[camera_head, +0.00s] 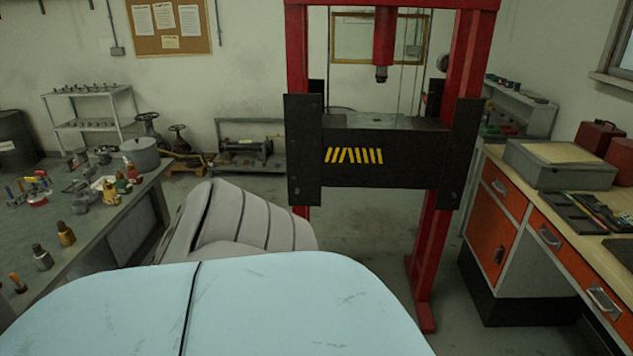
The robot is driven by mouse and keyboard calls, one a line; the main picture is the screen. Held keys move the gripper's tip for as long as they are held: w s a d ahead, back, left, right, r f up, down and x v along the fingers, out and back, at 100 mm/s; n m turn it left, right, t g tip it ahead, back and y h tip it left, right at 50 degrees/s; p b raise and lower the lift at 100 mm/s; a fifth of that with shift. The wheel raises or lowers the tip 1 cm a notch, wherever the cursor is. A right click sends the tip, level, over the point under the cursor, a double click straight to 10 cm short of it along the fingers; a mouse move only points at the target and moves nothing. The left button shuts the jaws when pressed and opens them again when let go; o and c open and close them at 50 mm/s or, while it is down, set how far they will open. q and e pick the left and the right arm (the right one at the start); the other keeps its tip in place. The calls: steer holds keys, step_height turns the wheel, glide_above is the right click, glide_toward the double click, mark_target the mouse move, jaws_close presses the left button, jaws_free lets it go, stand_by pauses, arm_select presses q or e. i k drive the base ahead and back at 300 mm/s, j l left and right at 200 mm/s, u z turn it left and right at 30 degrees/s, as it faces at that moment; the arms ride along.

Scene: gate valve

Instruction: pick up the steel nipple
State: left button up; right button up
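Several small fittings stand on the grey workbench (105,226) at the left. A dark grey metal fitting (42,257) stands upright near the bench's front part; it may be the steel nipple, but I cannot tell for sure at this size. A brass-coloured fitting (66,233) stands just behind and to the right of it. A copper-coloured fitting (18,282) is nearer, at the left edge. Neither of my grippers shows in this view.
A grey pot (141,154) and several small valves and tools stand farther back on the bench. A red press frame (297,50) with a black bed (400,150) stands ahead. Orange-fronted drawers (563,252) line the right. Bare floor (370,228) shows between.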

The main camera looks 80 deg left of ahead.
mark_target(44, 260)
steer(key=u, duration=4.25)
steer(key=i+j+u, duration=0.1)
steer(key=i+j, duration=0.25)
steer(key=i, duration=0.1)
